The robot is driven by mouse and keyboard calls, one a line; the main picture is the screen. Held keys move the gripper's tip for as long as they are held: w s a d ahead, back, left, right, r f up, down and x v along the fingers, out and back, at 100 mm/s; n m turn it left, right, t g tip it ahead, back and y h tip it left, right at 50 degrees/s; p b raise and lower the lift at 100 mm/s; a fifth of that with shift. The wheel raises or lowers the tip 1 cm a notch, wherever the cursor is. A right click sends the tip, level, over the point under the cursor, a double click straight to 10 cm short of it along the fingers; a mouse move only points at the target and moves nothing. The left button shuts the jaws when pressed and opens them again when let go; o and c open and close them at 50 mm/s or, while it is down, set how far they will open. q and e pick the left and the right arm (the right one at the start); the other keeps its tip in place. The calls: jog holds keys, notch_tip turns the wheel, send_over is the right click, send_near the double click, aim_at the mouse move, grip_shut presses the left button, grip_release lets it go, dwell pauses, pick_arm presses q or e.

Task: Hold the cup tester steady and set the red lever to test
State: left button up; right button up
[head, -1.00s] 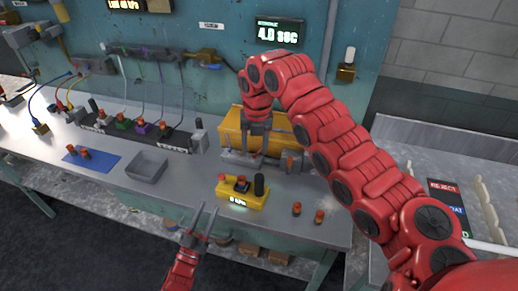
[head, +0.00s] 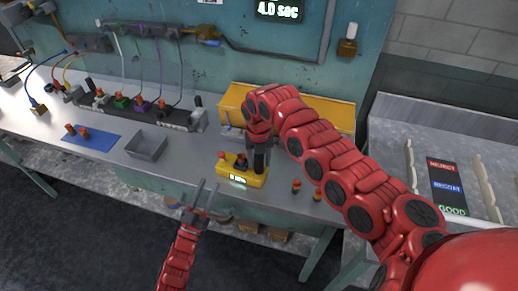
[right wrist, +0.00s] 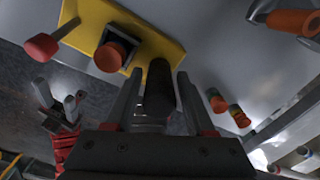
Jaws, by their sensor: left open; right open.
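The yellow cup tester (head: 229,177) sits near the bench's front edge with a lit display. Its red lever (head: 221,154) is at the left end; in the right wrist view the lever (right wrist: 42,46) leans out from the yellow body (right wrist: 85,18). An orange-topped cup (right wrist: 112,54) sits in the tester's middle. A black post (right wrist: 160,88) stands at its right end. My right gripper (right wrist: 157,78) is open, its fingers either side of the black post; contact is unclear. My left gripper (head: 209,184) is open and empty, in front of the tester and apart from it.
Two loose orange-topped pieces (head: 297,187) stand right of the tester. A grey tray (head: 146,147) and a blue mat (head: 91,136) lie to the left. A yellow case (head: 236,98) is behind. A side table with a reject/good board (head: 447,187) is at right.

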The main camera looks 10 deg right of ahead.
jog(key=shift+f, duration=1.15)
grip_shut()
dwell(0.5)
pick_arm(q)
jog(key=shift+c, duration=0.7)
jog(key=s+f+y, duration=0.1)
jog(key=s, duration=0.1)
jog(key=s+f+n+t+y, duration=0.1)
jog(key=s, duration=0.1)
jog(key=s+f+t+y, duration=0.1)
jog(key=s, duration=0.1)
jog(key=shift+a, duration=0.2)
grip_shut()
